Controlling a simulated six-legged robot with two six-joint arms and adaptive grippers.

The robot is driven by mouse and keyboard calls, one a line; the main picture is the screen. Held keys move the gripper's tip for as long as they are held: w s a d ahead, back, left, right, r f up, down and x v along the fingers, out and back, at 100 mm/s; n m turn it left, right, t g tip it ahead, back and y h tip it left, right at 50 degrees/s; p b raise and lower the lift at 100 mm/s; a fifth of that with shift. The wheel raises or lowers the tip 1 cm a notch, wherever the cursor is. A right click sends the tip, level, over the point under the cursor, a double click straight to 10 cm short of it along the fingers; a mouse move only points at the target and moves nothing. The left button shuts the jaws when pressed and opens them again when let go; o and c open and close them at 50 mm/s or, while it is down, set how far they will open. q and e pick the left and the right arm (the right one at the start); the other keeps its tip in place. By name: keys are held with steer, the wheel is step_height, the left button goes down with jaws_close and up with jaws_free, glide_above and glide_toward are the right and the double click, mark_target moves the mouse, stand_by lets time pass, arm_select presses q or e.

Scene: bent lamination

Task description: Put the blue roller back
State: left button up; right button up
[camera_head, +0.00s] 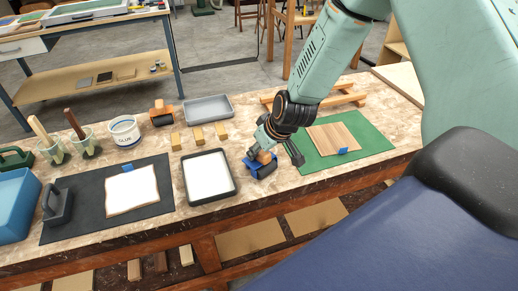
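The blue roller (259,168), with a wooden handle on top, is on the marbled table between the black-rimmed tray and the green mat. My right gripper (280,156) comes down from the upper right and is directly over the roller. Its fingers look spread, with the dark right finger apart from the handle. The other finger is close to the handle and partly hides it; contact there is unclear. My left gripper is not in view.
A black-rimmed tray (232,191) with white content is just left of the roller. A green mat (379,143) with a wooden board (333,138) lies right. Yellow blocks, a grey tray (208,109), an orange roller (161,117) and a glue tub (124,131) stand behind.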

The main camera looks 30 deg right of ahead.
steer(key=shift+o, duration=0.8)
steer(key=shift+s+f, duration=0.2)
steer(key=shift+f, duration=0.25)
steer(key=shift+r, duration=0.45)
steer(key=p+v, duration=0.2)
steer(key=v, duration=0.1)
steer(key=p+v, duration=0.2)
steer(key=p, duration=0.1)
steer(key=w+p+v, duration=0.1)
steer(key=p+v, duration=0.2)
steer(key=shift+s+r, duration=0.15)
steer(key=shift+r, duration=0.35)
steer(key=shift+p+v, duration=1.6)
steer(key=shift+v, duration=0.4)
steer(key=shift+s+f, duration=0.1)
